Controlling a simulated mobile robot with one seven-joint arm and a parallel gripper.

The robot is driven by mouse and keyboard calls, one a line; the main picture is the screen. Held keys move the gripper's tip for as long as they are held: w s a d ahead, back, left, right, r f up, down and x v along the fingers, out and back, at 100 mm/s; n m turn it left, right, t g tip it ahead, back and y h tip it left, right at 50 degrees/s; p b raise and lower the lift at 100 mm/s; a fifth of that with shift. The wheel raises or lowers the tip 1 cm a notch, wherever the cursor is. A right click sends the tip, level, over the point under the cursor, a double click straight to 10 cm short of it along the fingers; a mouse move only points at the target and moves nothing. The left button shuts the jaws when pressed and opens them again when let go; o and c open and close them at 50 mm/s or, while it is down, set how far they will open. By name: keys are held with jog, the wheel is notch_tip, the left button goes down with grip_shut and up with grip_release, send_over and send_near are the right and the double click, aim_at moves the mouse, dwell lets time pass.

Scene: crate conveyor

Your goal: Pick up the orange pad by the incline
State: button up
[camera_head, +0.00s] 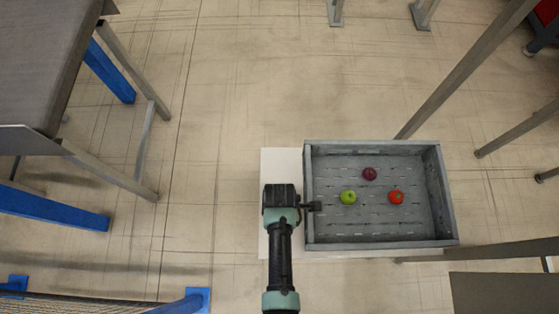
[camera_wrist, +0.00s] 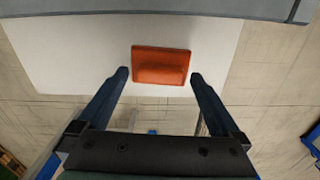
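The orange pad (camera_wrist: 160,66) is a flat plate with a raised block, lying on a white surface (camera_wrist: 70,60) in the wrist view. My gripper (camera_wrist: 159,76) is open, its two dark fingers spread wide to either side of the pad's near edge. Nothing is between the fingers that I can see held; the gap in height to the pad is hard to judge. In the head view my gripper (camera_head: 313,206) is at the crate's left wall, and my arm hides the pad. I cannot tell which thing is the incline.
A grey crate (camera_head: 380,244) holding a green apple (camera_head: 348,197), a red fruit (camera_head: 396,197) and a dark red fruit (camera_head: 369,174) stands on the white surface, right of my gripper. A conveyor (camera_head: 40,60) is at upper left. The floor between is clear.

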jog(key=c, duration=1.2)
notch_tip(320, 180, up, 10)
jog(key=p, duration=0.1)
jog(key=o, duration=0.7)
jog(key=shift+c, duration=0.2)
jog(key=c, duration=0.5)
